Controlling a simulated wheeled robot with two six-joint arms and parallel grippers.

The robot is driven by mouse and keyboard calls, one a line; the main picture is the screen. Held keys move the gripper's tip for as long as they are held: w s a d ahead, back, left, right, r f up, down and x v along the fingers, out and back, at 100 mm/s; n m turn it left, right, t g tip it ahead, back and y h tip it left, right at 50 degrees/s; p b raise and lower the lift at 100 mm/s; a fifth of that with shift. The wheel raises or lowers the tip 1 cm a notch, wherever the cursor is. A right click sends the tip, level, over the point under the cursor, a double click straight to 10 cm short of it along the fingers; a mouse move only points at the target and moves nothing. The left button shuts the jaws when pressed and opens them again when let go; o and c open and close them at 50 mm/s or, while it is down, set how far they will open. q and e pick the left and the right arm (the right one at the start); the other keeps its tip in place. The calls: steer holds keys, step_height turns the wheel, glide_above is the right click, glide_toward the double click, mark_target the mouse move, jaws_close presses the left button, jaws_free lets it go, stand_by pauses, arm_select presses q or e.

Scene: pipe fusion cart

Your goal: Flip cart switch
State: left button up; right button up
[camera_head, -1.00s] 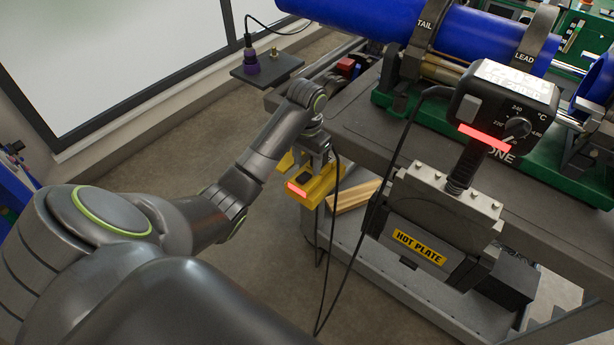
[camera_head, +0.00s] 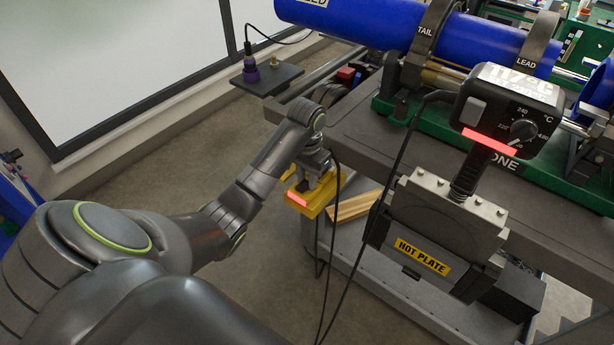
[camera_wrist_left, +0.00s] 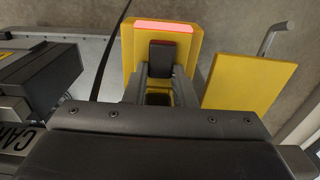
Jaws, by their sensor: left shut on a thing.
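The cart switch is a yellow box (camera_head: 322,196) with a glowing red strip, at the left end of the cart. In the left wrist view the yellow box (camera_wrist_left: 186,52) shows a black rocker (camera_wrist_left: 161,58) with a red top edge, below the lit red strip. My left gripper (camera_head: 314,178) is at the box, pointing down at it. In the wrist view its fingers (camera_wrist_left: 157,78) are close around the lower part of the rocker and shut on it. The fingertips' exact contact is partly hidden. My right gripper is in neither view.
A hot plate (camera_head: 435,228) with a lit red strip hangs on the cart's near side. Black cables (camera_head: 334,250) hang beside the switch. Blue pipe (camera_head: 370,22) lies clamped on the cart. A yellow plate (camera_wrist_left: 250,82) is right of the box in the wrist view. Floor is clear at left.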

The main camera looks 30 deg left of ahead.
arm_select(q)
steer(key=shift+s+r+t+p, duration=0.2)
steer(key=shift+t+p, duration=0.4)
steer(key=shift+p, duration=0.7)
steer(key=shift+s+r+t+p, duration=0.2)
steer(key=shift+t+p, duration=0.4)
steer(key=shift+p, duration=0.7)
steer(key=shift+s+f+t+p, duration=0.1)
steer(key=shift+f+t+p, duration=0.1)
steer(key=shift+t+p, duration=0.5)
steer(key=o, duration=1)
steer(key=v, duration=0.5)
steer(key=p+v, duration=0.1)
steer(key=v, duration=1.1)
steer(key=shift+a+r, duration=0.15)
steer(key=shift+a, duration=0.1)
